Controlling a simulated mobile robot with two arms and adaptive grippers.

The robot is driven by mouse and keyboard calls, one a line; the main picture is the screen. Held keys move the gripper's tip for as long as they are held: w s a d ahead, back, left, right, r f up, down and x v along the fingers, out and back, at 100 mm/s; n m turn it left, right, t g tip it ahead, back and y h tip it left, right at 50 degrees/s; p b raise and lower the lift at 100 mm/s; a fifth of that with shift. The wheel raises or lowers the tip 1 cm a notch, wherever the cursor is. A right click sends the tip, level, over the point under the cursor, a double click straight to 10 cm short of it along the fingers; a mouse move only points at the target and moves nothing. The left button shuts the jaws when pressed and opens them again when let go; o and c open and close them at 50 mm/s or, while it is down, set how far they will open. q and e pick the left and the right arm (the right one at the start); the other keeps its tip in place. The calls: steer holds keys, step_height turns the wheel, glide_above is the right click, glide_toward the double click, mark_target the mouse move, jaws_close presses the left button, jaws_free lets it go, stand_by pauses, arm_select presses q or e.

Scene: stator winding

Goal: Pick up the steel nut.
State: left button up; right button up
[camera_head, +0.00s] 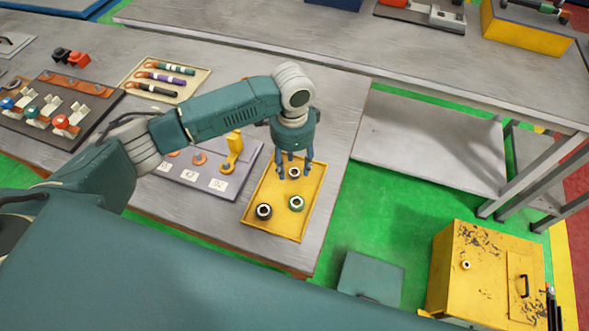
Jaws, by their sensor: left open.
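My left gripper (294,169) points down over the far part of the yellow tray (275,228), open, with its fingers spread around a small ring-shaped nut (294,174). I cannot tell whether the fingers touch it. A dark nut (264,211) lies at the tray's near left, and a green-rimmed nut (297,202) lies to its right. Which of the three is the steel one is not clear at this size. My right gripper is not in view.
A grey board (200,192) with numbered labels and a yellow upright piece (233,148) stands close left of the tray. A beige tray (140,77) of handled tools lies farther back. The table edge is just right of the yellow tray.

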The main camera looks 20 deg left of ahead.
arm_select(q)
steer(key=shift+f, duration=1.1)
jaws_close()
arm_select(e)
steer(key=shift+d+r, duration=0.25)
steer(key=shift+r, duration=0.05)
arm_select(q)
steer(key=shift+r, duration=0.15)
